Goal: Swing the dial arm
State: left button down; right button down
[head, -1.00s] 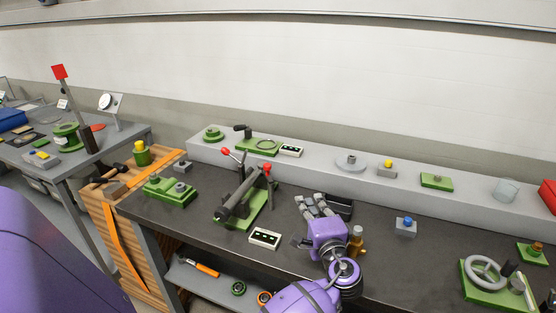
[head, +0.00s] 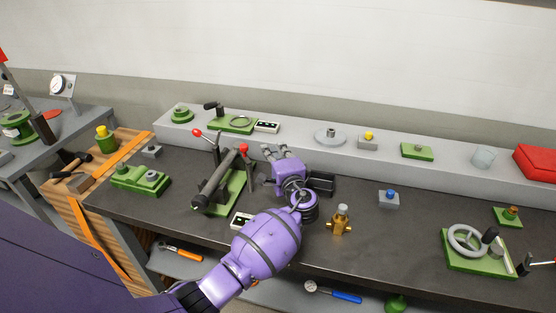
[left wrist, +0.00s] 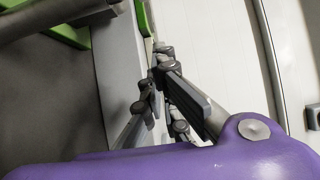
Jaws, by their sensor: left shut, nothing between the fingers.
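A green plate (head: 232,125) on the raised grey ledge carries a ring and a short arm with a black knob (head: 210,106). This may be the dial arm; I cannot tell for certain. A white-and-black indicator block (head: 267,126) sits right of it. My left gripper (head: 278,152) is shut and empty, over the bench near the ledge's front, below and right of the plate. Its fingers also show in the left wrist view (left wrist: 165,90), beside the ledge's grey face. The knobbed arm is not visible in the wrist view. My right gripper is not in view.
A green-based fixture with a dark tube (head: 215,184) and red-ball levers stands just left of my left gripper. A black tray (head: 321,183) is close on its right. A brass fitting (head: 340,221) stands nearer the front.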

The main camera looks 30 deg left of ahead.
aim_at(243, 149)
pick_arm(q)
jog(key=shift+n+g+y, duration=0.3)
jog(key=a, duration=0.1)
jog(key=s+a, duration=0.1)
jog(key=a, duration=0.2)
jog(key=shift+s+a+p, duration=0.2)
jog(key=shift+s+p, duration=0.05)
jog(key=shift+p, duration=0.15)
